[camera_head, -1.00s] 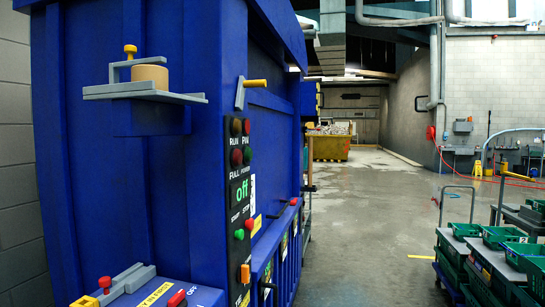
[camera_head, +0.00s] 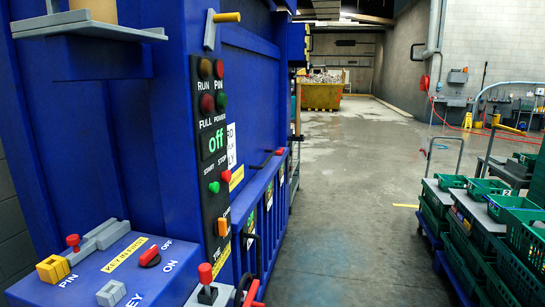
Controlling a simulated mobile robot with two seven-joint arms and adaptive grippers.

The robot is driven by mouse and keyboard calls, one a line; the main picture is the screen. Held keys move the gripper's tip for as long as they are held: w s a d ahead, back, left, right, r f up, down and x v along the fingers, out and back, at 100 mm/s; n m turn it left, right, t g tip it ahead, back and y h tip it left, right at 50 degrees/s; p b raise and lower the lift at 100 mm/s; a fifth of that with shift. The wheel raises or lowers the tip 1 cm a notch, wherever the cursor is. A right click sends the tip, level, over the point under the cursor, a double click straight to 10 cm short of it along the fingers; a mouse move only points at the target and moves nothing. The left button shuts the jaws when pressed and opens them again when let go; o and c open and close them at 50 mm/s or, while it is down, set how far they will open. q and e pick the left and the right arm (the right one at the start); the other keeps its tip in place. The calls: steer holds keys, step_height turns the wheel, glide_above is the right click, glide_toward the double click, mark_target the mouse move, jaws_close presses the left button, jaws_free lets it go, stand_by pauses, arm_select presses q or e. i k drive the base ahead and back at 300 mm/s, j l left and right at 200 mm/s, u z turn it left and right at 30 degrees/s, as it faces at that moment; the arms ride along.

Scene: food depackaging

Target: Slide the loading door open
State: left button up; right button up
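A tall blue machine (camera_head: 160,130) fills the left side of the head view. A blue panel (camera_head: 250,90) is set in its right-facing side; I cannot tell for sure whether this is the loading door, and it looks closed. A grey lever with a yellow grip (camera_head: 226,17) sits at the panel's upper near corner. A dark bar with a red tip (camera_head: 278,153) is lower along that side. The black control strip (camera_head: 214,150) has several lamps and buttons, and its display reads "off" in green. Neither of my grippers is in view.
A blue console (camera_head: 130,265) with a yellow pin block, a red rotary switch and a red-knobbed lever (camera_head: 205,275) juts out at lower left. Carts with green crates (camera_head: 480,190) stand at right. Clear wet floor (camera_head: 350,200) lies between. A yellow skip (camera_head: 320,96) stands far back.

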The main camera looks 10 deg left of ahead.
mark_target(251, 62)
steer(key=i+l, duration=0.25)
steer(key=i, duration=0.15)
steer(key=i+l, duration=0.25)
steer(key=i, duration=0.2)
steer(key=i+l, duration=0.2)
steer(key=i, duration=0.2)
